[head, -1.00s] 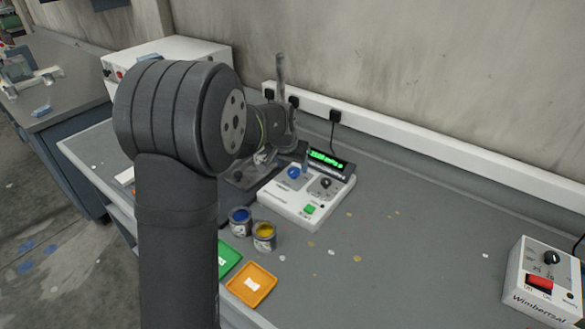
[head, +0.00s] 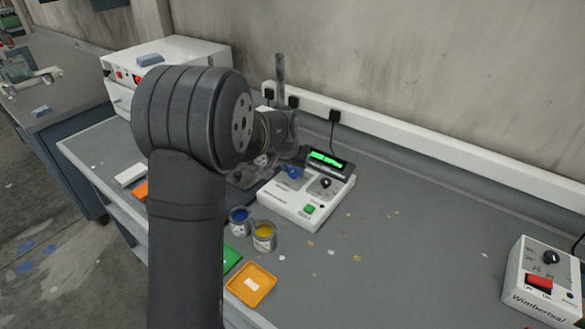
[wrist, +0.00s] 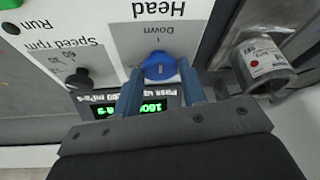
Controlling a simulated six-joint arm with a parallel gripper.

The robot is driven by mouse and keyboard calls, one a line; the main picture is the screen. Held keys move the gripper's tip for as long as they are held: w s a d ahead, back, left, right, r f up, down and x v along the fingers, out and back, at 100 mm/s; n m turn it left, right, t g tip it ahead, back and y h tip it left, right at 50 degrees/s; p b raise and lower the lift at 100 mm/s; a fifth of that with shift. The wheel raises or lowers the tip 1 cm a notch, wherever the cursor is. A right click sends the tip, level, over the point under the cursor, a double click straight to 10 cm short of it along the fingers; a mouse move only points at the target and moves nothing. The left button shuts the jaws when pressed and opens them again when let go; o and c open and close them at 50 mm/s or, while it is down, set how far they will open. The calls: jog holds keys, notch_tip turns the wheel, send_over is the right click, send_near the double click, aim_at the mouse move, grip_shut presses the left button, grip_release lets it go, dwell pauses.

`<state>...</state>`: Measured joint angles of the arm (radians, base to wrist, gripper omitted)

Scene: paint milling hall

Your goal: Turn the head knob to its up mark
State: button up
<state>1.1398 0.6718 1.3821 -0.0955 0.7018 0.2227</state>
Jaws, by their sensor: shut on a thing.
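The blue head knob (wrist: 160,68) sits on the white control panel (wrist: 105,20), under the words Head and Down, which appear upside down in the wrist view. My gripper (wrist: 161,90) has its two blue fingers on either side of the knob, shut on it. A small pale mark shows on the knob, but I cannot read its angle surely. In the head view the knob (head: 293,172) is at the left of the control box (head: 285,205), with my arm close behind and the fingertips hard to make out.
The black speed knob (wrist: 77,78) and lit green display (wrist: 130,108) are close to my fingers. A metal can-like part (wrist: 262,62) stands right of the panel. Paint tins (head: 264,236) stand in front of the box. The bench at right is mostly clear.

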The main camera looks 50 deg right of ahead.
jog(key=shift+n, duration=0.3)
jog(key=n, duration=0.2)
jog(key=n+t+y, duration=0.1)
jog(key=n, duration=0.1)
jog(key=n+t, duration=0.1)
jog(key=n, duration=0.1)
jog(key=shift+s+d, duration=0.2)
jog(key=shift+s, duration=0.1)
jog(key=n, duration=0.2)
jog(key=n+t+y, duration=0.1)
jog(key=n, duration=0.1)
jog(key=shift+d+y, duration=0.15)
jog(key=shift+y, duration=0.15)
jog(key=n+y, duration=0.1)
jog(key=n, duration=0.2)
jog(key=shift+d+n, duration=0.15)
jog(key=shift+n, duration=0.15)
jog(key=n+y, duration=0.1)
jog(key=n, duration=0.1)
jog(key=n+y, duration=0.1)
jog(key=n, duration=0.2)
jog(key=shift+d+n+y, duration=0.2)
jog(key=shift+n+y, duration=0.1)
jog(key=shift+d+n+g+y, duration=0.1)
jog(key=shift+n+g+y, duration=0.5)
jog(key=shift+n, duration=1.5)
jog(key=shift+w, duration=0.1)
jog(key=o, duration=1)
